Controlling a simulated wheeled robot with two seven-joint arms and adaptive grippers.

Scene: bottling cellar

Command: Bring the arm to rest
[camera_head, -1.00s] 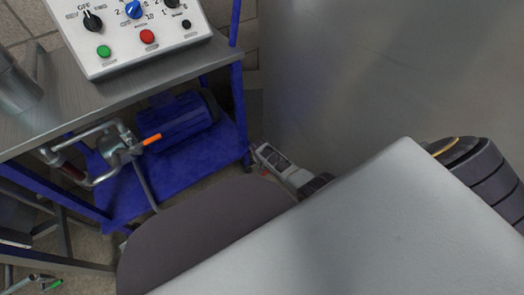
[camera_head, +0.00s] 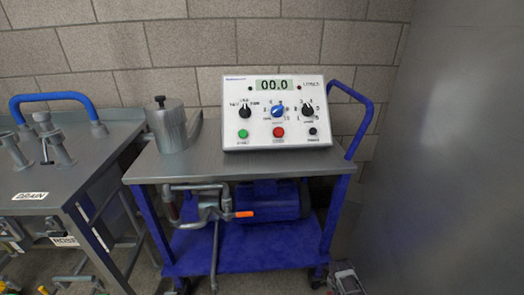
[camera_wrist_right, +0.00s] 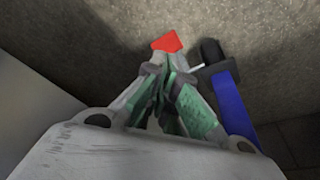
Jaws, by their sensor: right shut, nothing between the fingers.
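My right gripper (camera_head: 345,277) shows at the bottom edge of the head view, low beside the right foot of the blue trolley. In the right wrist view the gripper (camera_wrist_right: 166,88) is shut, its green-padded fingers together with nothing between them. It points down at the floor. A small red patch shows just past the fingertips; I cannot tell what it belongs to. My left gripper is not in view.
A blue trolley (camera_head: 240,245) carries a control box (camera_head: 278,140) reading 00.0 and a metal pot (camera_head: 167,125). Its caster (camera_wrist_right: 212,52) is close right of my gripper. A drain bench (camera_head: 85,165) stands left, a grey metal surface (camera_head: 450,150) right.

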